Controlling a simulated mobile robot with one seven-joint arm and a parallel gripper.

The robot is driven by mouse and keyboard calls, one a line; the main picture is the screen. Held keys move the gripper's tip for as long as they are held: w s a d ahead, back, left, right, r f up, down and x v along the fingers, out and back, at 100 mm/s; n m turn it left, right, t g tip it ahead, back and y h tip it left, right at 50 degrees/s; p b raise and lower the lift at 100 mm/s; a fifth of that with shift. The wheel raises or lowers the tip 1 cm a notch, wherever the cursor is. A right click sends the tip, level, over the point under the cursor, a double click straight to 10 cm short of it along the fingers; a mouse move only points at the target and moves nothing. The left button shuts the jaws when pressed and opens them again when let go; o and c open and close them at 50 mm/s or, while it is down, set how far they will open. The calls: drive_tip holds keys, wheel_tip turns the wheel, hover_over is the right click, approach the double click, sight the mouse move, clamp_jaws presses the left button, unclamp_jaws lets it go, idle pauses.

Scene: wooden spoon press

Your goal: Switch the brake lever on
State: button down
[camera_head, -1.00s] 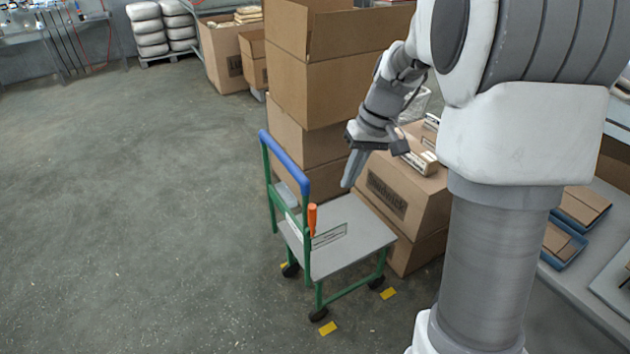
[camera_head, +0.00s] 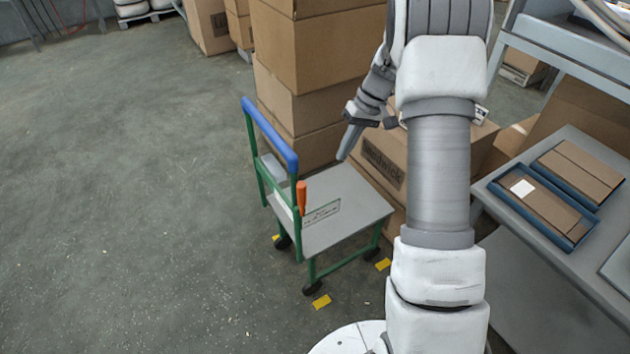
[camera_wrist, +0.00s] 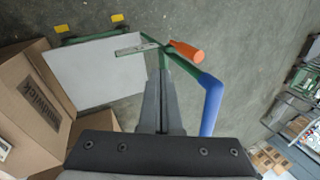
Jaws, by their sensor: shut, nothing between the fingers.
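The brake lever has an orange grip (camera_head: 302,197) and stands upright beside the green frame of a small trolley (camera_head: 345,213) with a grey deck and a blue handle (camera_head: 270,134). In the wrist view, the orange grip (camera_wrist: 187,51) shows beyond my fingertips, with the blue handle (camera_wrist: 211,105) to the right. My gripper (camera_head: 344,156) is shut and empty, pointing down above the back of the deck, to the right of the lever and apart from it. It also shows in the wrist view (camera_wrist: 161,132).
Cardboard boxes (camera_head: 315,50) are stacked behind the trolley, with a printed box (camera_head: 383,165) at its right. A grey bench with blue trays (camera_head: 543,207) stands at the right. Yellow floor marks (camera_head: 321,301) lie around the wheels. Open floor (camera_head: 130,200) spreads to the left.

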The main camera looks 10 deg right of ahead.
sight(301, 200)
drive_tip(key=shift+f, duration=0.1)
drive_tip(key=s+a+f+b, duration=0.1)
drive_tip(key=a+f, duration=0.6)
drive_tip(key=f, duration=0.2)
drive_tip(key=shift+a, duration=0.35)
drive_tip(key=shift+a, duration=0.1)
